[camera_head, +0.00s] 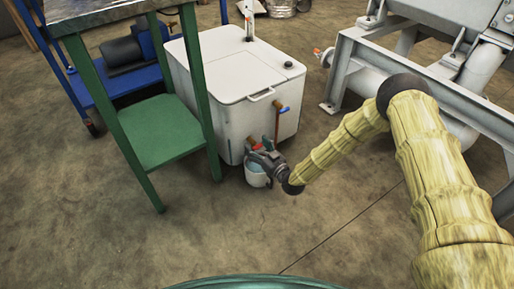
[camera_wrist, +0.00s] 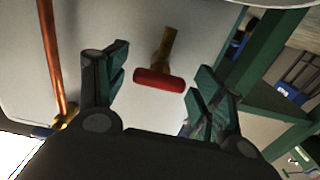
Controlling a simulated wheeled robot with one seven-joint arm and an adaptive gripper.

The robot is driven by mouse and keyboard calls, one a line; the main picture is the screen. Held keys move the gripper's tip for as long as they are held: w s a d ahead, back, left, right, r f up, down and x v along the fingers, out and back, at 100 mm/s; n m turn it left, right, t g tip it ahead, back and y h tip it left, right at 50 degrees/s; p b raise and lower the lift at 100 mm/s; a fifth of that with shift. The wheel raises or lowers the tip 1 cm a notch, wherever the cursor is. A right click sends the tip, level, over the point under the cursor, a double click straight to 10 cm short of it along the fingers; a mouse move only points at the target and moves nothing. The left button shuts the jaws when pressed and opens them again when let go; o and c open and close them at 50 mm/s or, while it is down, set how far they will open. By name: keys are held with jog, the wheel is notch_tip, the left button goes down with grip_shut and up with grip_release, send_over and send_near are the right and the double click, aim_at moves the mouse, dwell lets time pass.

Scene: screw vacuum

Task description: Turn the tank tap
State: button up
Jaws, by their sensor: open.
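The white tank (camera_head: 232,90) stands on the floor. Its tap has a red handle (camera_wrist: 158,80) on a brass stem (camera_wrist: 165,45), seen low on the tank wall in the wrist view. In the head view the red handle (camera_head: 257,147) is partly hidden by my gripper (camera_head: 264,156). My gripper (camera_wrist: 159,72) is open, with one finger on each side of the red handle in the wrist view. Gaps show between the handle and both fingers, and nothing is held. I cannot tell the exact depth between fingertips and handle.
A copper pipe (camera_wrist: 53,60) with a blue handle (camera_head: 283,110) is beside the tap. A green-legged table (camera_head: 160,130) is close on the left; a grey metal frame (camera_head: 345,75) is on the right. The front floor is clear.

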jog(key=v, duration=1.2)
dwell(0.3)
jog(key=s+d+f+m+g+h+p, duration=0.1)
jog(key=s+d+f+g+h+p, duration=0.15)
jog(key=s, duration=0.45)
jog(key=s+d+f+m+g+h+p, duration=0.1)
jog(key=s+f+m+g+h, duration=0.15)
jog(key=s, duration=0.45)
jog(key=s+d+f+m+g+h+p, duration=0.1)
jog(key=s+d+f+g+p, duration=0.15)
jog(key=s, duration=0.55)
jog(key=s+d+r+m+g+h+p, duration=0.1)
jog(key=s+d+r+g, duration=0.15)
jog(key=s, duration=0.45)
jog(key=s+d+r+m+g+h, duration=0.1)
jog(key=s+d+g+h, duration=0.1)
jog(key=s+d, duration=0.3)
jog(key=s+d+r+m+g+h+p, duration=0.1)
jog(key=s+d+r+g, duration=0.1)
jog(key=s, duration=0.6)
notch_tip(320, 180, up, 38)
jog(key=p, duration=3.8)
jog(key=shift+d+r+g+h, duration=0.15)
jog(key=shift+g+h, duration=0.15)
